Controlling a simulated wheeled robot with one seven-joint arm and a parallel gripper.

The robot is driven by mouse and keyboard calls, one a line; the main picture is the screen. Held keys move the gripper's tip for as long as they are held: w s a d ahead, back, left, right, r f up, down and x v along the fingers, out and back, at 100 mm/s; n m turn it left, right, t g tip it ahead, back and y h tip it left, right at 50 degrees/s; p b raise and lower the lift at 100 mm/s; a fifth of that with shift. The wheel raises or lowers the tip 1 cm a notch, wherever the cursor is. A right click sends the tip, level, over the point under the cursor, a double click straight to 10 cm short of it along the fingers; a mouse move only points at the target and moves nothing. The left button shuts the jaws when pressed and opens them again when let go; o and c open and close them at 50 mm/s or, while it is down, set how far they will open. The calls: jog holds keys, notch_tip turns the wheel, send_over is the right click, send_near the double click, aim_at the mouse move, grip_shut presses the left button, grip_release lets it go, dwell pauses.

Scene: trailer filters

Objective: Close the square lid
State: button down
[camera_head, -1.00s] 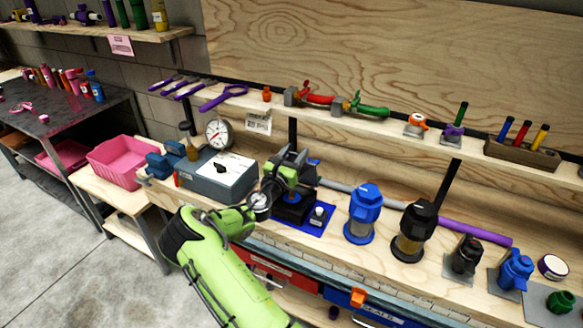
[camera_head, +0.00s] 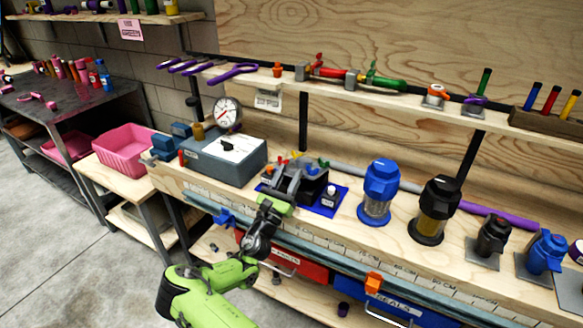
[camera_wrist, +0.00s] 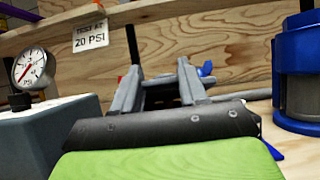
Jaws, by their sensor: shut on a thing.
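A dark, square-looking box (camera_head: 316,187) stands on a blue mat (camera_head: 332,208) on the bench in the head view. Small red, yellow, blue and green pieces show above it. The lid's outline and angle cannot be made out behind my gripper. My gripper (camera_head: 293,176) is at the box's front left, its fingers reaching over it. In the wrist view my gripper (camera_wrist: 160,85) points forward with its fingers either side of a dark grey piece, which it holds. That piece is mostly hidden, so I cannot tell whether it is the lid.
A grey gauge box (camera_head: 222,158) stands left of the mat. A blue-topped canister (camera_head: 379,190) and a black-topped one (camera_head: 435,210) stand to the right. A shelf with tools (camera_head: 375,82) runs behind. A pink bin (camera_head: 122,152) is at far left.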

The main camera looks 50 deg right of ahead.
jog(key=shift+s+a+f+b, duration=0.1)
jog(key=shift+f+b, duration=0.1)
jog(key=shift+f, duration=0.45)
jog(key=shift+w+a+f+b, duration=0.1)
jog(key=shift+a+f+b, duration=0.1)
jog(key=shift+f, duration=0.45)
jog(key=shift+s+a+f+b, duration=0.1)
jog(key=shift+f+b, duration=0.1)
jog(key=shift+f, duration=0.55)
jog(key=c, duration=0.6)
grip_release()
jog(key=p+v, duration=0.1)
jog(key=v, duration=1.4)
jog(key=shift+a, duration=0.3)
jog(key=shift+s+d, duration=0.1)
jog(key=shift+s, duration=0.05)
